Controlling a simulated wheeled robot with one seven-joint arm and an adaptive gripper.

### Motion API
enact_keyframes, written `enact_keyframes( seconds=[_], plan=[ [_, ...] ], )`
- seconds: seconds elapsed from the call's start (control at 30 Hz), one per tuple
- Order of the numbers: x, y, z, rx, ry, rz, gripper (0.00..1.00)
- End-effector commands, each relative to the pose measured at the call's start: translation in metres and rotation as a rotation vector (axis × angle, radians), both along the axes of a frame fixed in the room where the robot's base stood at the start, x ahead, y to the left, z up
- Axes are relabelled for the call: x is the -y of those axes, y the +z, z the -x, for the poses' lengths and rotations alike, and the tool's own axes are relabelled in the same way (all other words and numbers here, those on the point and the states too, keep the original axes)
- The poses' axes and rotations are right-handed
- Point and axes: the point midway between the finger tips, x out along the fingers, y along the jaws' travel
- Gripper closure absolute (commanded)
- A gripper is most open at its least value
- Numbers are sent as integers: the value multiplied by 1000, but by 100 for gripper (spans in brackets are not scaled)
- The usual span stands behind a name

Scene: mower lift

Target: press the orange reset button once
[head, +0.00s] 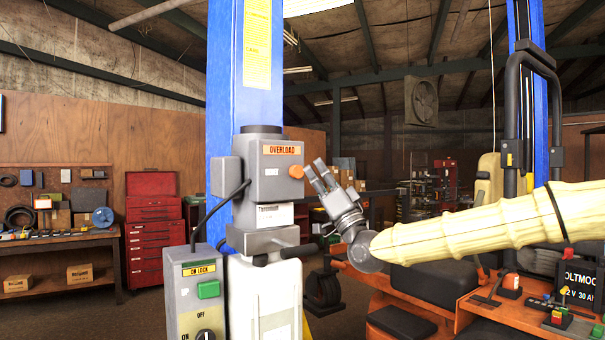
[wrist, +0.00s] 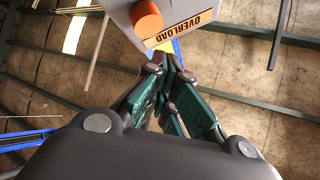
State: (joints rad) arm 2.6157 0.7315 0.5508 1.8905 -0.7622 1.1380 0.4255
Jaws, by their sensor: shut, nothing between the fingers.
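The orange reset button (head: 296,171) sticks out from the right side of a grey box (head: 269,188) with an orange OVERLOAD label, mounted on the blue lift post. In the wrist view the orange button (wrist: 146,18) shows at the top, left of the OVERLOAD label and ahead of the fingertips. My gripper (head: 313,169) is shut and empty, its fingertips just right of the button in the head view. It also shows in the wrist view (wrist: 170,68). The fingertips look close to the button but apart from it; the exact gap is hard to tell.
Below the grey box stands a grey control box (head: 195,300) with a green button and an ON/OFF knob, and a black cable loops up from it. An orange mower (head: 405,310) is at the lower right. A red tool chest (head: 153,230) and a workbench (head: 60,240) stand at left.

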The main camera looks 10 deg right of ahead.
Motion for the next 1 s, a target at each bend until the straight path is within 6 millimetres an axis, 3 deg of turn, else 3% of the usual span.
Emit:
enact_keyframes(
  seconds=[1.0],
  plan=[
    [-4, 0, -8, 0, 0, 0, 100]
  ],
)
